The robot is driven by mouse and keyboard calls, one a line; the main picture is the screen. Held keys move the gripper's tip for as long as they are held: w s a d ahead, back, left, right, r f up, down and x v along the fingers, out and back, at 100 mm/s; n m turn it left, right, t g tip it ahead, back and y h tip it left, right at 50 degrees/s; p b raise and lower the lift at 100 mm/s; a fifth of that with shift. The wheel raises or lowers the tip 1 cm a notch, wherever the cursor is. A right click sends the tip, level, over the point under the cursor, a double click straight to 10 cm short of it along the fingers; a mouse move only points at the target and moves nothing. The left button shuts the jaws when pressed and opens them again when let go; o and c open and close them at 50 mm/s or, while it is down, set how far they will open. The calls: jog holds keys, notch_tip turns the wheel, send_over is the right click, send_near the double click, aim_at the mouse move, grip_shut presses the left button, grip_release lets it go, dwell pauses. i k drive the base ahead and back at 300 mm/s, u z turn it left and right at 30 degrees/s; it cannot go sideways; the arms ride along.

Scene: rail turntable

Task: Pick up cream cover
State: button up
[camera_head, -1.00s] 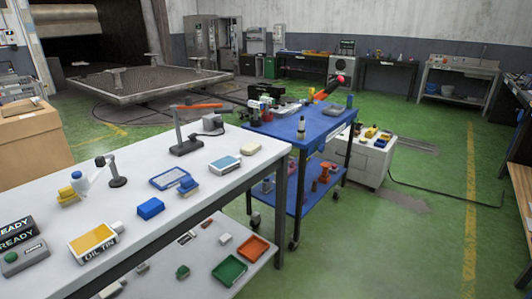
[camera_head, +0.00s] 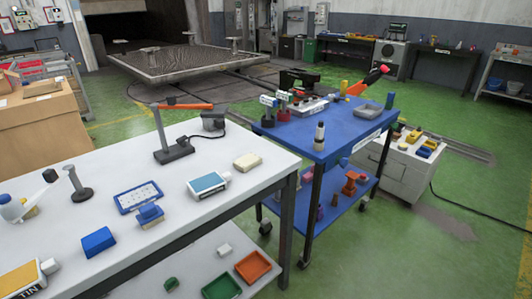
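A small cream block-like piece (camera_head: 247,161), which looks like the cream cover, lies flat on the white table (camera_head: 215,240) near its far right corner. It is in plain view with nothing on top of it. A blue and white box (camera_head: 208,185) lies to its left and nearer, apart from it. My gripper is not in view, and no part of my arm can be made out.
A black stand with an orange arm (camera_head: 174,135) and a grey box with a cable (camera_head: 213,121) stand behind the cream piece. A blue cart (camera_head: 325,146) stands right of the table, with small items on it. Green floor is open at the lower right.

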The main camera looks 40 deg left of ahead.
aim_at(245, 164)
jog(key=u, duration=0.4)
jog(key=i, duration=0.95)
jog(key=u, duration=0.8)
jog(key=i, duration=0.3)
jog(key=u, duration=0.2)
